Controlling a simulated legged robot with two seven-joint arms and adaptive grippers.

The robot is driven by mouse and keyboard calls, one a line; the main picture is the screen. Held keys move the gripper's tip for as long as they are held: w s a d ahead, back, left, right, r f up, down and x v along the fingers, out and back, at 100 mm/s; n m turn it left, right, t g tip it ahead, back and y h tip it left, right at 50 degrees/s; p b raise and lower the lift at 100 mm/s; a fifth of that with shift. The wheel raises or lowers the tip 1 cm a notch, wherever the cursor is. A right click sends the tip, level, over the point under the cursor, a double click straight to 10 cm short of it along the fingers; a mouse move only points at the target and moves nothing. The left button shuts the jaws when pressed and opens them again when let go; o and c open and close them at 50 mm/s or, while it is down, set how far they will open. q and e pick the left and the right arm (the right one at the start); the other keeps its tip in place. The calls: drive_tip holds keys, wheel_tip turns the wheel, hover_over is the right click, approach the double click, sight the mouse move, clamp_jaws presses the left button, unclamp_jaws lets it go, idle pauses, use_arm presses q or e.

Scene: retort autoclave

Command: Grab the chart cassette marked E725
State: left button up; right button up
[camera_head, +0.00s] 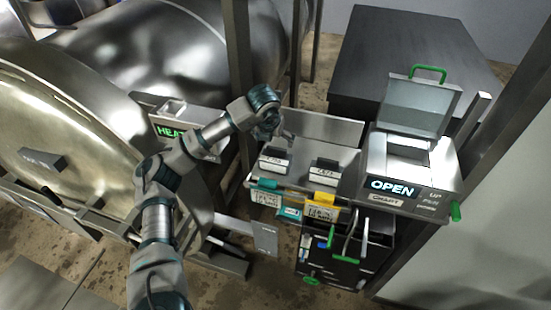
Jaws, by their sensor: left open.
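Two small dark cassettes with white labels sit on a grey metal shelf (300,150). The left cassette (274,161) is near the shelf's left end, and the right cassette (325,172) is nearer the chart box. Their label print is too small to read, so I cannot tell which is E725. My left gripper (283,136) is open, just behind and above the left cassette, and seems to hold nothing. Its fingers are small and partly hidden by the wrist. My right gripper is not in view.
A chart box (413,185) marked OPEN stands right of the shelf with its lid (420,105) raised. Teal (266,184) and yellow (312,199) tags hang at the shelf front. A black tool holder (340,265) is below. A steel post (238,80) and the large autoclave (90,130) stand left.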

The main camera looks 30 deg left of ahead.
sight(276, 149)
use_arm(q)
drive_tip(key=x, duration=0.1)
drive_tip(key=p+x, duration=0.1)
drive_tip(key=x, duration=0.1)
drive_tip(key=p+x, duration=0.1)
drive_tip(key=x, duration=0.1)
drive_tip(key=shift+s+d+f, duration=0.15)
drive_tip(key=shift+s+d, duration=0.05)
drive_tip(key=shift+s, duration=0.15)
drive_tip(key=shift+w+f, duration=0.1)
drive_tip(key=shift+f, duration=0.2)
drive_tip(key=shift+r, duration=0.1)
drive_tip(key=c, duration=1.7)
